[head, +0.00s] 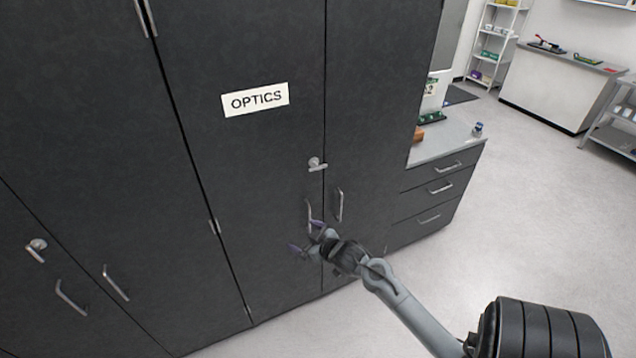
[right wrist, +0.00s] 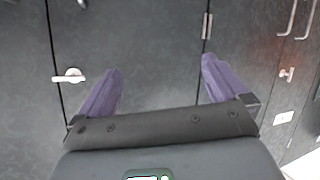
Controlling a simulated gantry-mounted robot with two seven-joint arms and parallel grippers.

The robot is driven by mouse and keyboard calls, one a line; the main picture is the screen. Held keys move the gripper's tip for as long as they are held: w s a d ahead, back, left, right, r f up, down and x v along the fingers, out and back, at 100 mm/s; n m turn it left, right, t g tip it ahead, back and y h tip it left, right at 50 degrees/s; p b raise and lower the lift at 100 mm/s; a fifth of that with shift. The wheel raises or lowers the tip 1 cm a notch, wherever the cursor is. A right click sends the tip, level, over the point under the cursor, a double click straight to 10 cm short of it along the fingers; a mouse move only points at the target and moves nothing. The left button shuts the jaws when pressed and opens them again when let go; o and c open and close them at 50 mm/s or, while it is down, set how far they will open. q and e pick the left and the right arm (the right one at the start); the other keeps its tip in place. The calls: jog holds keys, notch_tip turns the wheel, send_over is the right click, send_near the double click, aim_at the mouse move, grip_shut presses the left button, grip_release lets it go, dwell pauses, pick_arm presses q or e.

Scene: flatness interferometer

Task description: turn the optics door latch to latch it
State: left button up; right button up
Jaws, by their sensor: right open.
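The optics door (head: 262,190) is a dark cabinet door with a white OPTICS label (head: 255,99); it looks shut. Its silver latch (head: 317,164) sits near the door's right edge, with its lever about horizontal and its end at the seam. The latch also shows in the right wrist view (right wrist: 70,76), left of the fingers. The door's handle (head: 309,214) is below the latch. My right gripper (head: 304,237) is open, its purple fingers spread and empty in the right wrist view (right wrist: 160,64). It is below the latch and apart from it. My left gripper is not in view.
The neighbouring door's handle (head: 339,205) stands right of the seam. Another latch (head: 36,249) and more handles are on the cabinet at left. A drawer unit (head: 440,188) with a worktop adjoins the cabinet at right. The floor (head: 530,220) at right is clear.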

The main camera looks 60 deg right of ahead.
jog(key=d+m+t+h+b, duration=0.1)
jog(key=d+m+h+b, duration=0.45)
jog(key=d, duration=1.25)
jog(key=b, duration=0.4)
send_near(319, 168)
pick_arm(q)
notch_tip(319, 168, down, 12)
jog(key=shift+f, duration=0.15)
pick_arm(e)
jog(key=shift+m+t+h, duration=0.25)
jog(key=shift+t+h, duration=0.1)
jog(key=shift+t, duration=0.05)
jog(key=shift+f+x, duration=0.2)
jog(key=shift+x, duration=2.45)
jog(key=shift+f+x, duration=0.15)
jog(key=shift+x, duration=2.55)
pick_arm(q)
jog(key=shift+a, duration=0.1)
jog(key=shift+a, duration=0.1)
pick_arm(e)
jog(key=c, duration=0.9)
